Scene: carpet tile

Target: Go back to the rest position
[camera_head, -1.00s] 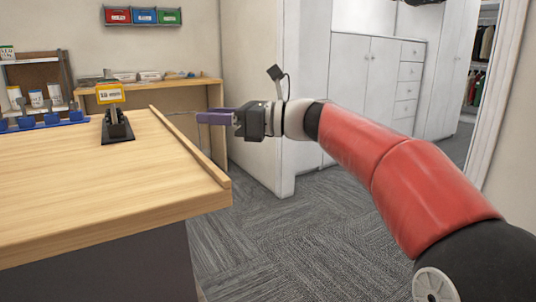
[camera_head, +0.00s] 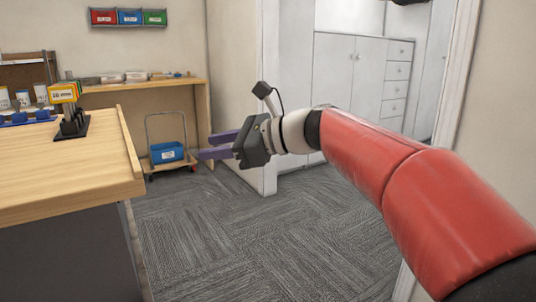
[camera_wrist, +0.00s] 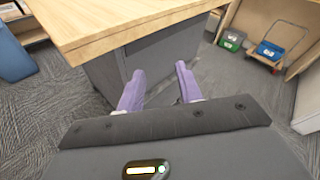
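My gripper (camera_head: 217,146) is held out in the air over the carpet, to the right of the wooden counter and apart from it. Its two purple fingers are spread, with nothing between them. In the wrist view the open fingers (camera_wrist: 158,86) point toward the dark base under the counter. My red and black arm reaches in from the right of the head view.
A cart with a blue bin (camera_head: 167,152) stands by the back bench (camera_head: 150,92). White cabinets (camera_head: 350,80) are behind. Carpet (camera_head: 220,240) between is clear.

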